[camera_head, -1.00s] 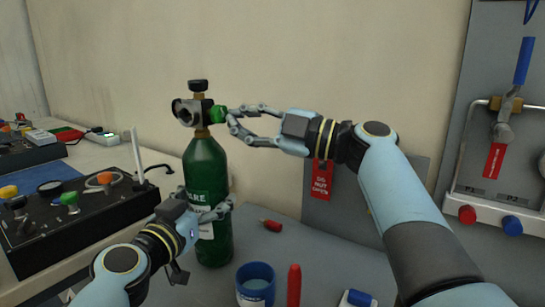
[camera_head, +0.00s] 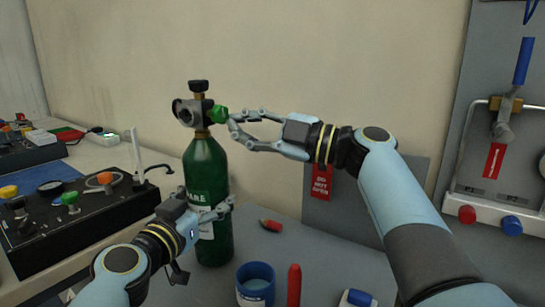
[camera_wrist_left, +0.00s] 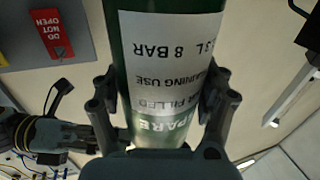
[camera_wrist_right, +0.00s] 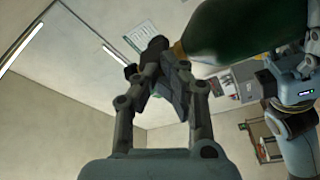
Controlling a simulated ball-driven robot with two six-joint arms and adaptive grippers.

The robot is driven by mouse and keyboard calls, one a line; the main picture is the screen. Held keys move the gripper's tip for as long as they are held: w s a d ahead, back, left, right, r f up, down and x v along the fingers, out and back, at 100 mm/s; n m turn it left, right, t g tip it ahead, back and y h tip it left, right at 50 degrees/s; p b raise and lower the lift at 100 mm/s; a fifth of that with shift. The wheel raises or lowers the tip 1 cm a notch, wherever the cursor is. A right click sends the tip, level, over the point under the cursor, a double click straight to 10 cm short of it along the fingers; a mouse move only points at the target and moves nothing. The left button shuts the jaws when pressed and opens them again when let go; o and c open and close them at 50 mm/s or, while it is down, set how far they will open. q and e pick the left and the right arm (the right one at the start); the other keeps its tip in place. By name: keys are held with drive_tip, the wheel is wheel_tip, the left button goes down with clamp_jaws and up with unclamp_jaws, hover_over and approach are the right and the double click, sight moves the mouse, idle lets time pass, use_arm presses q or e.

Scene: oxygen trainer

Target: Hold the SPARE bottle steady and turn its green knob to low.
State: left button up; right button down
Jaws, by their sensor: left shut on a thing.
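The green SPARE bottle (camera_head: 206,175) stands upright on the grey bench. It also shows in the left wrist view (camera_wrist_left: 150,90), with its white label upside down. My left gripper (camera_head: 213,207) is shut around the bottle's body at the label, a finger on each side. The green knob (camera_head: 219,115) sticks out to the right of the regulator (camera_head: 190,111) on top. My right gripper (camera_head: 234,126) is at the knob's right side, its tips a little apart. In the right wrist view its fingertips (camera_wrist_right: 168,72) partly hide the knob. The knob's setting cannot be read.
A blue cup (camera_head: 255,284), a red marker (camera_head: 294,285) and a red-tipped item (camera_head: 271,225) are on the bench right of the bottle. A black control panel (camera_head: 75,215) stands left. A red tag (camera_head: 321,182) hangs behind my right arm.

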drive_tip(key=s+v, duration=0.1)
drive_tip(key=v, duration=0.5)
drive_tip(key=shift+a+r, duration=0.15)
drive_tip(key=shift+r, duration=0.2)
drive_tip(key=w+a, duration=0.3)
drive_tip(key=a, duration=0.2)
drive_tip(key=shift+w+r, duration=0.2)
drive_tip(key=shift+r, duration=0.05)
idle(0.3)
drive_tip(key=shift+s+a+r, duration=0.2)
drive_tip(key=shift+s+a, duration=0.05)
drive_tip(key=shift+s, duration=0.05)
idle(0.5)
